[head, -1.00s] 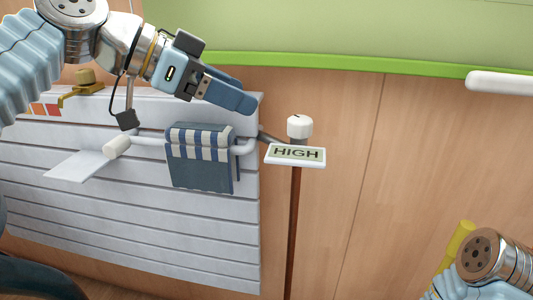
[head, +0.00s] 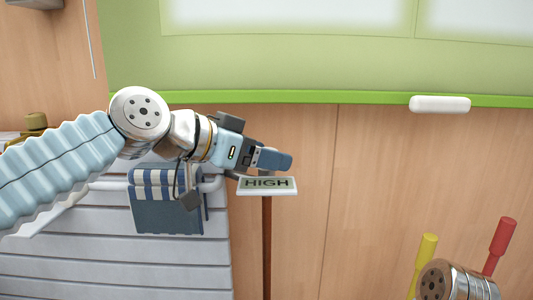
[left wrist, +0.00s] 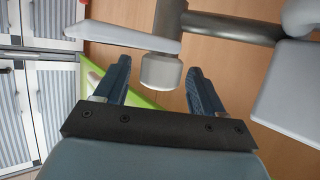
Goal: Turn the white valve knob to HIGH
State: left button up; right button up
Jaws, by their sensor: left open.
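The HIGH sign (head: 267,185) is a white plate on a brown post in the head view. My left gripper (head: 278,160) comes in from the left just above the sign and hides the white valve knob there. In the left wrist view the knob (left wrist: 161,71) shows as a pale cylinder between the tips of my open left gripper (left wrist: 157,75), with a gap on either side. The sign (left wrist: 130,38) shows almost edge-on beside the knob. The knob's pointer or marking cannot be seen. My right arm shows at the lower right, its gripper out of view.
A pipe (left wrist: 232,27) runs beside the knob in the left wrist view. A striped towel (head: 165,205) hangs on the rail left of the post. Yellow (head: 427,255) and red (head: 502,236) handles stand at the lower right. The wall right of the post is clear.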

pick_arm(q)
jog(key=shift+w+d+f, duration=0.15)
jog(key=shift+w+d, duration=0.1)
jog(key=shift+d, duration=0.15)
jog(key=shift+c, duration=0.3)
jog(key=c, duration=0.9)
jog(key=shift+w+f+m+g+h+b, duration=0.1)
jog(key=shift+f+m+g+h+b, duration=0.25)
jog(key=shift+b, duration=0.3)
jog(key=shift+r+m+g+h+b, duration=0.1)
jog(key=shift+m+g+h+b, duration=0.2)
jog(key=shift+m+g, duration=0.25)
jog(key=shift+r+m+g+h, duration=0.25)
jog(key=shift+m+g+h, duration=0.2)
jog(key=shift+m+g, duration=0.45)
jog(key=o, duration=1)
jog(key=shift+c, duration=0.2)
